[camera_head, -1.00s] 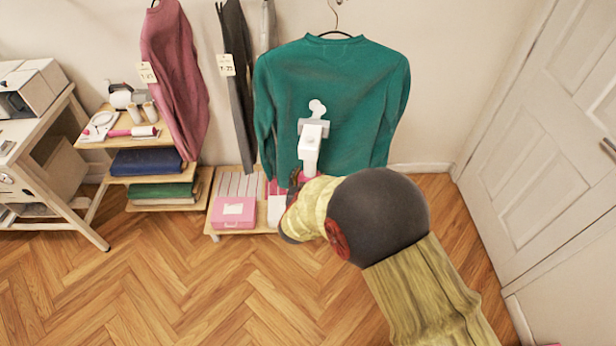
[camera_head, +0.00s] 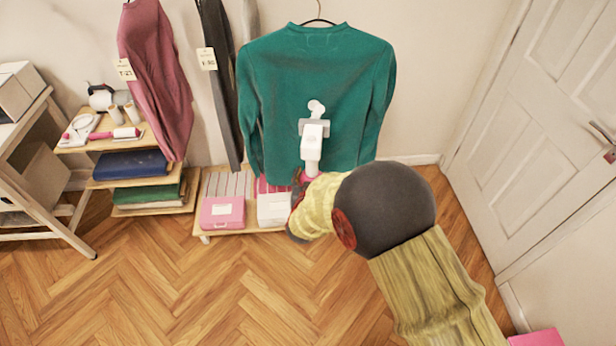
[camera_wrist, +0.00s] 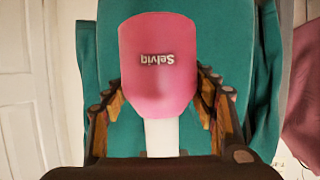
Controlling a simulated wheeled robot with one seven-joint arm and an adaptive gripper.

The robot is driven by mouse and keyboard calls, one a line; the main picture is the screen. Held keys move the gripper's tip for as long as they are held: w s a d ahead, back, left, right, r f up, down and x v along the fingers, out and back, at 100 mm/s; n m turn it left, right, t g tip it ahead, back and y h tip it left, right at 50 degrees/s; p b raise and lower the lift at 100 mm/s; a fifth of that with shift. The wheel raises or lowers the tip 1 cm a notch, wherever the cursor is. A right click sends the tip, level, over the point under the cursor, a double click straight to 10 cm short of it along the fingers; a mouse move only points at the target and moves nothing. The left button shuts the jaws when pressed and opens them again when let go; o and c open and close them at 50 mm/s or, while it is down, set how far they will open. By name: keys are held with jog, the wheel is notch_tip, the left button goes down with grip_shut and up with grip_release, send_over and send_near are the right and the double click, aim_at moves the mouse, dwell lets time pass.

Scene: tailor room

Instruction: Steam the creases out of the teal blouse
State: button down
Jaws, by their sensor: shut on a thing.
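The teal blouse (camera_head: 312,80) hangs from a hanger against the back wall, its body and both sleeves in view. My gripper (camera_head: 301,186) is in front of its lower part, mostly hidden behind my own arm in the head view. It is shut on a white and pink steamer (camera_head: 312,146), whose white head is raised in front of the blouse. Whether the head touches the cloth cannot be told. In the wrist view the steamer's pink end (camera_wrist: 157,85), marked "Selviq", sits between the fingers (camera_wrist: 160,118), with the blouse (camera_wrist: 245,60) behind.
A mauve garment (camera_head: 155,75) and dark trousers (camera_head: 220,100) hang left of the blouse. A low shelf with a pink box (camera_head: 222,212) and a white box (camera_head: 272,209) stands below. A stepped shelf (camera_head: 100,146) is further left. A white door (camera_head: 540,130) is at right. The front-left floor is clear.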

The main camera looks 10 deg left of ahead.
jog(key=shift+w+d+f+b, duration=0.25)
jog(key=shift+d+f+b, duration=0.3)
jog(key=shift+d, duration=0.15)
jog(key=shift+w+d+f+b, duration=0.2)
jog(key=shift+d+f+b, duration=0.3)
jog(key=shift+d, duration=0.2)
jog(key=shift+w+d+f+b, duration=0.25)
jog(key=shift+d+f+b, duration=0.3)
jog(key=shift+d, duration=0.15)
dwell(2.0)
jog(key=s+a+f+b, duration=0.1)
jog(key=s+a+f, duration=0.2)
jog(key=a, duration=0.8)
jog(key=shift+s+a+f+b, duration=0.2)
jog(key=shift+a+f+b, duration=0.15)
jog(key=shift+f, duration=0.8)
dwell(0.4)
dwell(1.2)
